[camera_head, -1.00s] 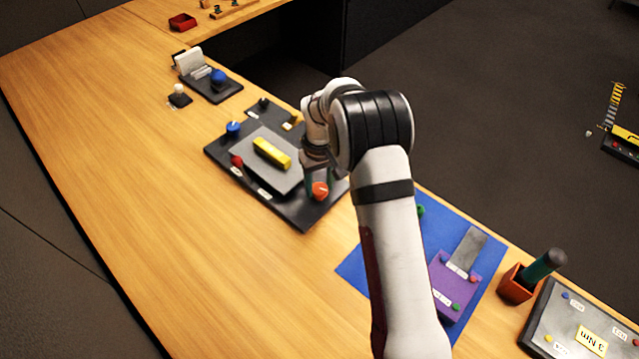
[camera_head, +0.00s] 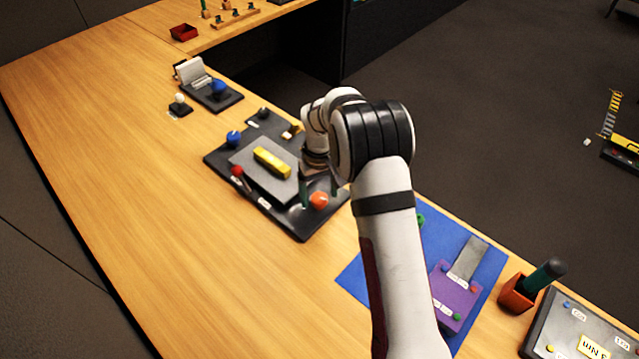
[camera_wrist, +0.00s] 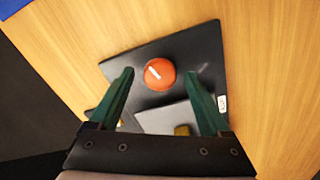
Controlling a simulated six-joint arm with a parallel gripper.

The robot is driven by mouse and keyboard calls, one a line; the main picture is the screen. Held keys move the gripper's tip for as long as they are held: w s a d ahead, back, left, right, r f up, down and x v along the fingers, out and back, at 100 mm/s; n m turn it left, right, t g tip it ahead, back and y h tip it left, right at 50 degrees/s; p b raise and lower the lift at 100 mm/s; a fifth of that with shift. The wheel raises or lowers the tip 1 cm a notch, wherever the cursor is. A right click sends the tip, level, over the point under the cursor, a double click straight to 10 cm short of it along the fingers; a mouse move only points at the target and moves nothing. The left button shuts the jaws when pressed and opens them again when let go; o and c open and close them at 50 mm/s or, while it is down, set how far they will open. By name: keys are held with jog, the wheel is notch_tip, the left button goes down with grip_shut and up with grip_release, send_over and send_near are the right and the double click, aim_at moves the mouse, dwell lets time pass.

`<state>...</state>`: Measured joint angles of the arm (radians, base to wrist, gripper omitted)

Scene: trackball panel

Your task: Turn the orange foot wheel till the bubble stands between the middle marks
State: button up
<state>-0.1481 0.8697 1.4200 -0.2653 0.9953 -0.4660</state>
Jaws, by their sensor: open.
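The orange foot wheel (camera_head: 318,200) sits at the near right corner of a black base plate (camera_head: 296,231). In the wrist view the orange wheel (camera_wrist: 159,80) shows a white mark slanting up and to the left. My gripper (camera_wrist: 159,74) is open, with its two green fingers on either side of the wheel in that view; I cannot tell whether they touch it. In the head view my gripper (camera_head: 319,192) is over the wheel. The yellow level (camera_head: 272,161) lies on a grey plate (camera_head: 262,179); its bubble and marks are too small to make out.
A blue wheel (camera_head: 233,139) and a red wheel (camera_head: 238,171) stand at other corners of the base plate. A blue mat (camera_head: 352,271) with a purple device (camera_head: 452,304) lies to the right. The wooden table (camera_head: 180,250) is clear at the front left.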

aim_at(319, 198)
notch_tip(319, 198, up, 15)
jog(key=shift+r, duration=0.2)
jog(key=s+d+r+m, duration=0.1)
jog(key=s+r+m, duration=0.15)
jog(key=s, duration=0.35)
jog(key=s+d+r+m, duration=0.1)
jog(key=s+d+r, duration=0.15)
jog(key=s, duration=0.25)
jog(key=s+f+m+y, duration=0.1)
jog(key=s+f+m, duration=0.2)
jog(key=s, duration=2)
jog(key=m, duration=0.3)
jog(key=shift+s+y, duration=0.3)
jog(key=shift+y, duration=0.1)
jog(key=shift+d, duration=0.1)
